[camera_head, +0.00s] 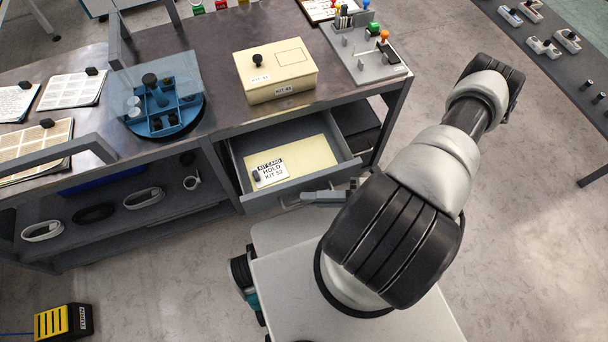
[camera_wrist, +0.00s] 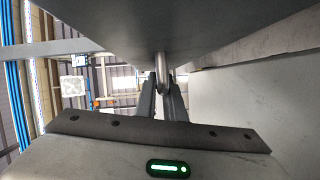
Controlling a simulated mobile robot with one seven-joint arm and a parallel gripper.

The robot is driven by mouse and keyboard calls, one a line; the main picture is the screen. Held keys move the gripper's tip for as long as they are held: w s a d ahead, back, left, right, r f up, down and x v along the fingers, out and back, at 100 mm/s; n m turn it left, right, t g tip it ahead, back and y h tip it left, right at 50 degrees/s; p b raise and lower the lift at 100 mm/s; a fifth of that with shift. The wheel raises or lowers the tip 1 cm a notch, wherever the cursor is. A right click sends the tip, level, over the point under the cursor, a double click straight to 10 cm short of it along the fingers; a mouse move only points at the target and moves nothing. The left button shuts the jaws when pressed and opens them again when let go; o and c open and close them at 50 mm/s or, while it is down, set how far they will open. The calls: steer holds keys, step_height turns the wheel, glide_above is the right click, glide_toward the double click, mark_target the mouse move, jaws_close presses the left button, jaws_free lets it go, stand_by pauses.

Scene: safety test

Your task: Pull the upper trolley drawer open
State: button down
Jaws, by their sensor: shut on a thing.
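The upper trolley drawer (camera_head: 352,166) stands pulled out from under the trolley top, toward my base. Inside it lie a yellow panel and a white kit card (camera_head: 270,172) reading "HOLD KIT 52". My gripper (camera_head: 322,197) is at the drawer's front face, with my arm hiding part of it. In the wrist view my gripper's two fingers (camera_wrist: 163,88) are shut on the metal drawer handle (camera_wrist: 161,66), just below the dark underside nearby. The handle is mostly hidden in the head view.
The trolley top (camera_head: 222,60) carries a cream box labelled KIT (camera_head: 275,72), a blue round caddy (camera_head: 165,98) and a grey fixture board (camera_head: 366,50). A lower shelf (camera_head: 120,215) holds coils. A yellow-black device (camera_head: 63,321) sits on the floor at lower left.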

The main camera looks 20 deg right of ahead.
steer(key=shift+s+d, duration=0.1)
steer(key=shift+s, duration=2.7)
steer(key=c, duration=1.8)
jaws_free()
steer(key=shift+c, duration=0.2)
steer(key=b+v, duration=0.1)
steer(key=v, duration=1.6)
steer(key=shift+d, duration=0.2)
steer(key=shift+s, duration=0.1)
